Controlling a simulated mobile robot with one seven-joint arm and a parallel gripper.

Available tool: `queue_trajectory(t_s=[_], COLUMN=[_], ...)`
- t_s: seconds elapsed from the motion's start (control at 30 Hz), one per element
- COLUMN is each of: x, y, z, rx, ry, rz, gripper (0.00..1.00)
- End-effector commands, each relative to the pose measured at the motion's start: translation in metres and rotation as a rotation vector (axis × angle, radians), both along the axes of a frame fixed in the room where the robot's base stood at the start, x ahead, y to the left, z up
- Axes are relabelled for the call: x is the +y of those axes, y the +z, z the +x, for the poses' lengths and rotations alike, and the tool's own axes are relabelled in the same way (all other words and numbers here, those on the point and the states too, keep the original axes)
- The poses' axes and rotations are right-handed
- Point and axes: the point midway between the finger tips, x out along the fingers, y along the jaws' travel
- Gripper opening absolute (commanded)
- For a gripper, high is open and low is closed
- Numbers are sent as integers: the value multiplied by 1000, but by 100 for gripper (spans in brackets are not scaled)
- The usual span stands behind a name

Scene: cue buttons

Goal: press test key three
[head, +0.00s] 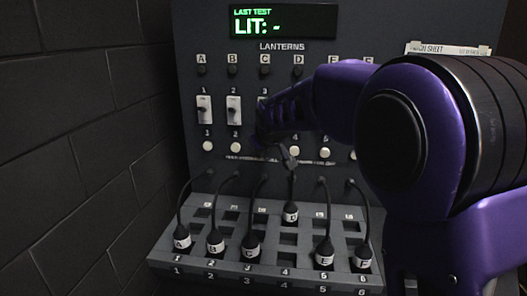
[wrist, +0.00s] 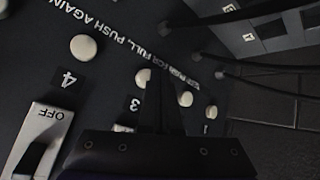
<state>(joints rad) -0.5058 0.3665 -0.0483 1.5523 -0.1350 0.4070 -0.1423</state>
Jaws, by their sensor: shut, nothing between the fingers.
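The test keys are round white buttons in a row on a dark panel. In the wrist view, key three (wrist: 142,76), above its "3" label, is partly covered by my gripper (wrist: 160,78). Key four (wrist: 84,47) is to its left; another key (wrist: 185,98) shows just right of the fingers. My gripper is shut and empty, its tips overlapping key three's right edge; I cannot tell whether they touch it. In the head view, my gripper (head: 288,158) is in front of the key row, and the third key is hidden behind my arm. Keys one (head: 208,145) and two (head: 235,147) are visible.
The display (head: 283,22) reads "LAST TEST LIT: -". White switches (head: 204,109) sit above the keys. Below, several cabled plugs (head: 216,243) stand on a sloped socket shelf (head: 205,262). A brick wall (head: 90,140) is at left. My arm hides the panel's right side.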

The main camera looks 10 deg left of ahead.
Motion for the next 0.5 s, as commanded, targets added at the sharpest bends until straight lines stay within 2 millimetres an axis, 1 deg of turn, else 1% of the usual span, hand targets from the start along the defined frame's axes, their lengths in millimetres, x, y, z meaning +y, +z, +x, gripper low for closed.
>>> queue_trajectory(t_s=[0.27,0.5], x=[0,0], y=[0,1], z=[0,8], rx=[0,1], ry=[0,-1], rz=[0,0], gripper=[0,0])
